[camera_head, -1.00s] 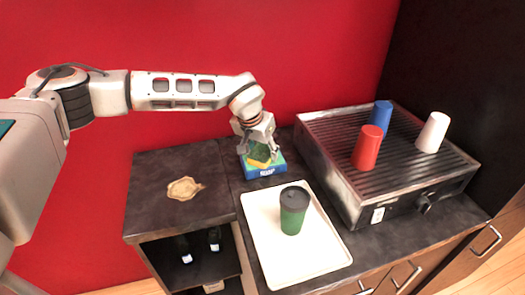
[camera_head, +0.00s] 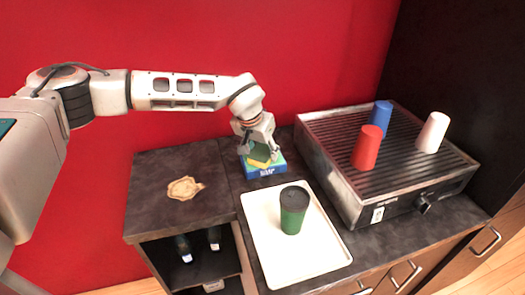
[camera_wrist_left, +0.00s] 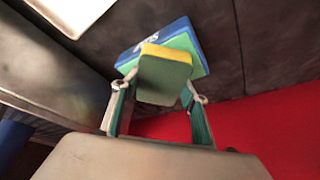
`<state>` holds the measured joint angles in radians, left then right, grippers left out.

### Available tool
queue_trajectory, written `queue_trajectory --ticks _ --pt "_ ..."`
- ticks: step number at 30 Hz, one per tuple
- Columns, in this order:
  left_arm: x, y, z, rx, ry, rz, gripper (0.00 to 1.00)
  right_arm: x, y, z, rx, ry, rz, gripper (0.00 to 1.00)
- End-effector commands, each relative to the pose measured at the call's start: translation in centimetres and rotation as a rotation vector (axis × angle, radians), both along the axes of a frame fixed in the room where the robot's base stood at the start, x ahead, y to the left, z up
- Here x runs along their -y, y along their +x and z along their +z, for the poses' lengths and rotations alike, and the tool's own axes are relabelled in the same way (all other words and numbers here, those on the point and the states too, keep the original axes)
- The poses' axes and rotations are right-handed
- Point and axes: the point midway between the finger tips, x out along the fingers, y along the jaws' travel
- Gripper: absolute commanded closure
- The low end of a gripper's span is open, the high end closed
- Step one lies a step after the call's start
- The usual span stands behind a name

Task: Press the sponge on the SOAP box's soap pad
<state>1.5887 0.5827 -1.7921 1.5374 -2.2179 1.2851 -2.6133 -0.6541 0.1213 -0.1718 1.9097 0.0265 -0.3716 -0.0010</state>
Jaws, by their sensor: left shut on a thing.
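The sponge (camera_wrist_left: 164,78), green with a yellow layer, is gripped between the two fingers of my left gripper (camera_wrist_left: 157,105). In the head view my left gripper (camera_head: 258,150) points down with the sponge (camera_head: 260,160) at its tips. The blue SOAP box (camera_head: 265,170), with a green pad on top, lies on the dark counter directly under the sponge. In the left wrist view the box (camera_wrist_left: 185,35) and its green soap pad (camera_wrist_left: 203,66) show behind the sponge. Whether the sponge touches the pad is hard to tell. My right gripper is not in view.
A ridged grill (camera_head: 340,150) at the right bears red (camera_head: 368,147), blue (camera_head: 381,114) and white cups (camera_head: 433,132).

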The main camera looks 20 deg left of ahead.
Motion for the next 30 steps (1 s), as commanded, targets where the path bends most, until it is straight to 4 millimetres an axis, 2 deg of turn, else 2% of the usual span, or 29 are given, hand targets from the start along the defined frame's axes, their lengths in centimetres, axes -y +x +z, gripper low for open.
queue_trajectory --ticks 11,30 --pt "0.0 0.0 2.4 -0.002 0.001 0.000 0.73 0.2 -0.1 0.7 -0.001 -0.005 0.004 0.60" --pt "0.0 0.0 6.7 0.000 0.000 0.000 0.73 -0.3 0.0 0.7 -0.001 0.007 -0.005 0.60"
